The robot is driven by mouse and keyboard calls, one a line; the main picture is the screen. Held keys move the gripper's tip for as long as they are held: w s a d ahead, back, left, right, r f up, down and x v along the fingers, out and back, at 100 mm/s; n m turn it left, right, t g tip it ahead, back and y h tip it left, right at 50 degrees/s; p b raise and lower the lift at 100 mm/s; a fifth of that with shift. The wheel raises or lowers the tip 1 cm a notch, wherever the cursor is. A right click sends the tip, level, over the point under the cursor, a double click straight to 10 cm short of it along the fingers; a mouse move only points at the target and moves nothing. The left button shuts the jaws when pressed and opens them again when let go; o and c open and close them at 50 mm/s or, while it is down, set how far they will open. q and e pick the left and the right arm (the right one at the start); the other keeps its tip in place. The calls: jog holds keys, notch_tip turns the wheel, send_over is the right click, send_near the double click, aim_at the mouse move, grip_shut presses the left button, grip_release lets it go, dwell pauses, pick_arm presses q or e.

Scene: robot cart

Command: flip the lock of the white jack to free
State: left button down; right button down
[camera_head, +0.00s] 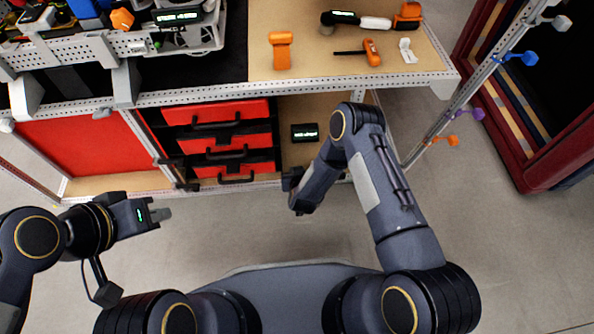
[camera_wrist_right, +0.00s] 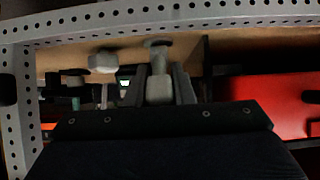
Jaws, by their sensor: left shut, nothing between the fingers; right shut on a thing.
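My right gripper (camera_wrist_right: 158,92) is shut on a pale grey part, a blocky lever (camera_wrist_right: 159,88) below a grey perforated beam. A rounded pale head (camera_wrist_right: 157,44) stands just beyond it. I cannot tell for sure that this is the white jack's lock, nor which way it is set. In the head view the right gripper (camera_head: 293,192) is at the cart's lower front, its fingertips largely hidden. My left gripper (camera_head: 163,214) is shut and empty, in front of the cart at the left. A white-tipped piece (camera_head: 561,22) is on the right-hand rail, well away from both grippers.
Another pale knob (camera_wrist_right: 103,62) is close to the left of the held part. Red drawers (camera_head: 220,145) with black handles are left of the right gripper. Blue (camera_head: 528,58), purple (camera_head: 476,114) and orange (camera_head: 450,140) pieces line the right rail. The floor before the cart is clear.

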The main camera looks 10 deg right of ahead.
jog(key=c, duration=1.2)
grip_release()
jog(key=shift+c, duration=0.2)
jog(key=p+v, duration=0.3)
jog(key=v, duration=0.4)
jog(key=shift+s+r, duration=0.25)
jog(key=shift+s, duration=0.05)
